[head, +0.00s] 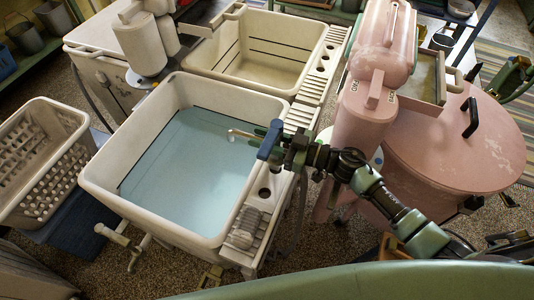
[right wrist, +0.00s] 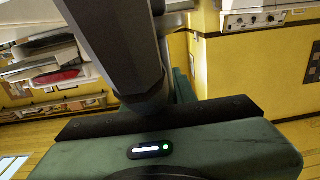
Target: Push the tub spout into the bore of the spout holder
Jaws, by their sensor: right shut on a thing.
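My right gripper (head: 268,140) reaches in from the lower right over the right rim of the water-filled front tub (head: 95,180). It is shut on the tub spout (head: 240,134), whose pale curved end points left over the water. A blue piece at the jaws hides where they meet the spout. A dark round opening (head: 265,193) shows in the tub's right ledge, below the gripper; I cannot tell whether it is the spout holder's bore. The spout appears apart from that opening. The right wrist view shows mostly my own dark and green arm parts, with no spout.
An empty second tub (head: 262,62) stands behind. A pink washer (head: 450,150) stands close on the right, beside my arm. A cream wringer (head: 140,42) is at the back left. A crate of pale pieces (head: 45,117) sits at the left. Space above the water is clear.

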